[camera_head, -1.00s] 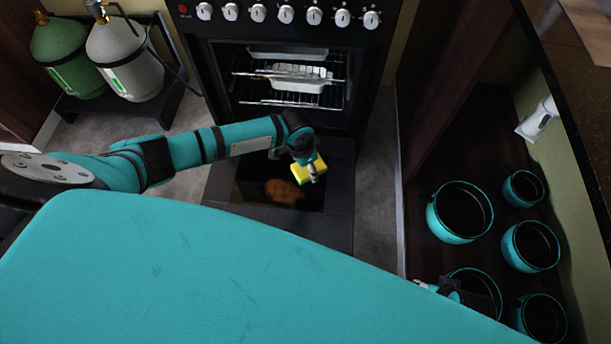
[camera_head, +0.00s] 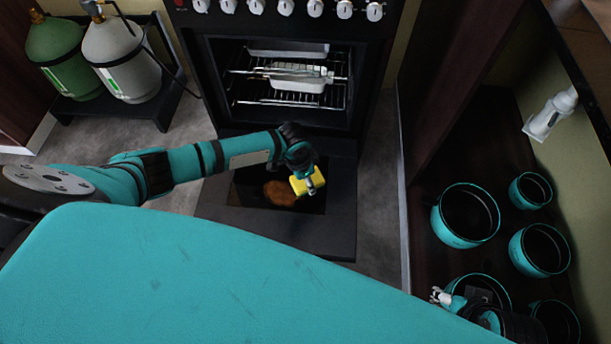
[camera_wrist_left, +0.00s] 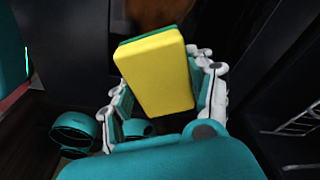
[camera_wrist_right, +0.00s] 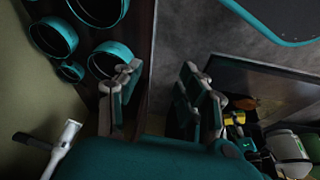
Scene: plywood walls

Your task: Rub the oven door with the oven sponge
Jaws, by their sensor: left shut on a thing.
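The oven door (camera_head: 330,235) is folded down flat in front of the oven. A brown stain (camera_head: 280,193) shows on its dark glass. My left gripper (camera_head: 311,186) is shut on the yellow and green sponge (camera_head: 298,185), just right of the stain. I cannot tell whether the sponge touches the glass. In the left wrist view the sponge (camera_wrist_left: 155,75) is between the fingers, its yellow face toward the camera. My right gripper (camera_head: 440,297) is empty at the lower right; its fingers (camera_wrist_right: 162,92) are spread apart in the right wrist view.
The oven cavity (camera_head: 290,85) stands open, with racks and white trays (camera_head: 298,78) inside. Green and white gas cylinders (camera_head: 122,60) stand at the back left. Grey floor is clear beside the door.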

